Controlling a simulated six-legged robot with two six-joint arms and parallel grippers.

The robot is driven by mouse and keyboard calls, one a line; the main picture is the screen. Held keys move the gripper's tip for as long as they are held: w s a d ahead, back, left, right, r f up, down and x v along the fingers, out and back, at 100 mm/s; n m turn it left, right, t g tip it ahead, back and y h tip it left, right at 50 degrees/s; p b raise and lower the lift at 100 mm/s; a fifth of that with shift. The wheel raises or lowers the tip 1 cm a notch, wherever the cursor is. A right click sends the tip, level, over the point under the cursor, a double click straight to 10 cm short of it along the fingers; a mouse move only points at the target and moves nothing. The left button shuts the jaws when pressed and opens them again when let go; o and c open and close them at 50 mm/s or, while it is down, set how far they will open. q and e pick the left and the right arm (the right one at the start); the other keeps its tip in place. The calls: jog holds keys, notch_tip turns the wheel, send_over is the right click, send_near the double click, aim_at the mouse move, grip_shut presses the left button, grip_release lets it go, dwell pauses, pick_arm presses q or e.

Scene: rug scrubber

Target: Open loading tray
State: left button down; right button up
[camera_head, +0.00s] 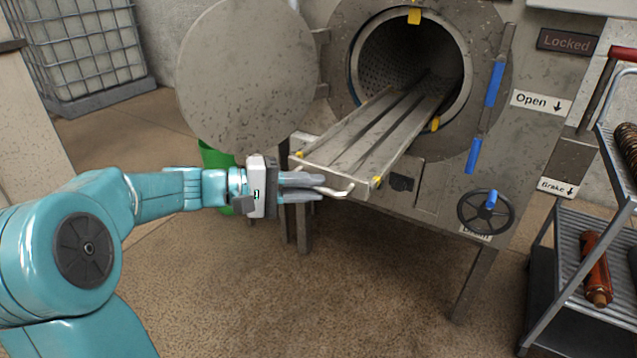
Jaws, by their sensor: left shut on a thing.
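The metal loading tray (352,143) extends out of the round drum opening (412,52) of the machine, toward me and to the left. A curved handle (342,190) sits at its front end, with yellow pieces at the front corners. My left gripper (312,187) is at the front of the tray, shut on the handle. The fingers cover the handle's left part. The round door (248,75) hangs open at the left of the opening. My right gripper is not in view.
A shelf cart (590,250) with an orange-brown cylinder (597,270) stands at the right. A handwheel (486,211) and blue-handled lever (493,84) are on the machine front. A green object (215,160) is partly hidden behind my left arm. The floor (330,290) below the tray is clear.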

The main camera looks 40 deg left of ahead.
pick_arm(q)
jog(key=s+d+b, duration=0.2)
jog(key=s, duration=0.6)
jog(key=c, duration=1.1)
grip_release()
jog(key=p+v, duration=0.6)
jog(key=v, duration=1)
jog(key=shift+s+a, duration=0.15)
jog(key=shift+s, duration=0.05)
